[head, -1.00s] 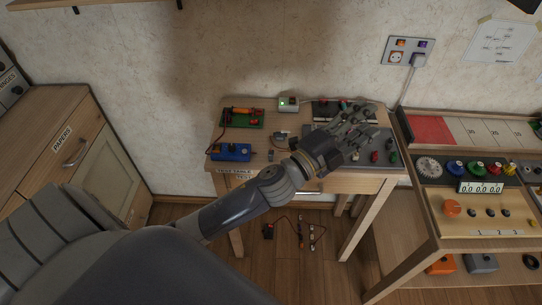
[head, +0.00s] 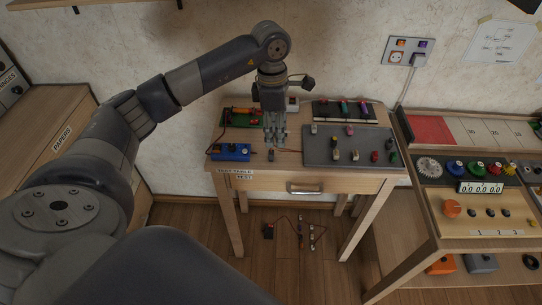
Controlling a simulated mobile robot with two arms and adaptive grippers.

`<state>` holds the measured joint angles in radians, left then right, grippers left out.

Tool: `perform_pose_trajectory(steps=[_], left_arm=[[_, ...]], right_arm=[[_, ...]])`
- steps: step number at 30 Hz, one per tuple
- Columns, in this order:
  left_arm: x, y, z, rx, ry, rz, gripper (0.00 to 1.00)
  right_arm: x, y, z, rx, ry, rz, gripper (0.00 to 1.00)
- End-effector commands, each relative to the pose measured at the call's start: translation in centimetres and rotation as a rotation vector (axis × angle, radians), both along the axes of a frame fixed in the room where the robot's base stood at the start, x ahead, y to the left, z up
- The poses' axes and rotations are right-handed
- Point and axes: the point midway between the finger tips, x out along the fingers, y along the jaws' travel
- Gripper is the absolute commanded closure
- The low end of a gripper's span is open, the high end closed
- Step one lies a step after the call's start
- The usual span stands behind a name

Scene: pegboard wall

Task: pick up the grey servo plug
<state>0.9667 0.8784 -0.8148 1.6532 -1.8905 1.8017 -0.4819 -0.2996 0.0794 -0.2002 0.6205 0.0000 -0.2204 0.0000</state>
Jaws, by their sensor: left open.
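A small grey plug (head: 271,155) lies on the test table (head: 228,133), near its front edge and left of the dark grey mat; I take it for the servo plug. My left gripper (head: 275,142) points down over the table, open, with its fingertips just behind and slightly right of the plug in the picture. I see nothing between the fingers. The gripper hides the part of the table behind it, where a small grey device with a wire lay earlier. My right gripper is not in view.
A blue box (head: 231,152) and a green board (head: 241,118) stand left of the gripper. The dark grey mat (head: 322,150) to the right carries several small coloured pieces. A black rack (head: 329,111) stands behind it. A thin reddish wire crosses the table near the plug.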

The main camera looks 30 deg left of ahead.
Motion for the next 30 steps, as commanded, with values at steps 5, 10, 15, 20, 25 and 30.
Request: perform_pose_trajectory(steps=[5,10,15,20,25,30], left_arm=[[-0.3,2.0,-0.7,0.066,0.023,0.015,0.57],[-0.3,2.0,-3.4,0.065,0.023,0.014,0.57],[-0.2,1.9,-4.9,0.063,0.019,0.013,0.57],[0.0,1.8,-6.5,0.061,0.023,0.014,0.57],[0.3,1.8,-9.1,0.062,0.021,0.014,0.57],[0.4,1.8,-10.2,0.061,0.017,0.013,0.57]], right_arm=[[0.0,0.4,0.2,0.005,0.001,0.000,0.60],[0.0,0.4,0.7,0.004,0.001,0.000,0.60],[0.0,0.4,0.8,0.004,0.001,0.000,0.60],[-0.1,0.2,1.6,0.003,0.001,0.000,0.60],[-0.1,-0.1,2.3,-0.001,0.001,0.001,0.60],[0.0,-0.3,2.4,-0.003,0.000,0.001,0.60]])
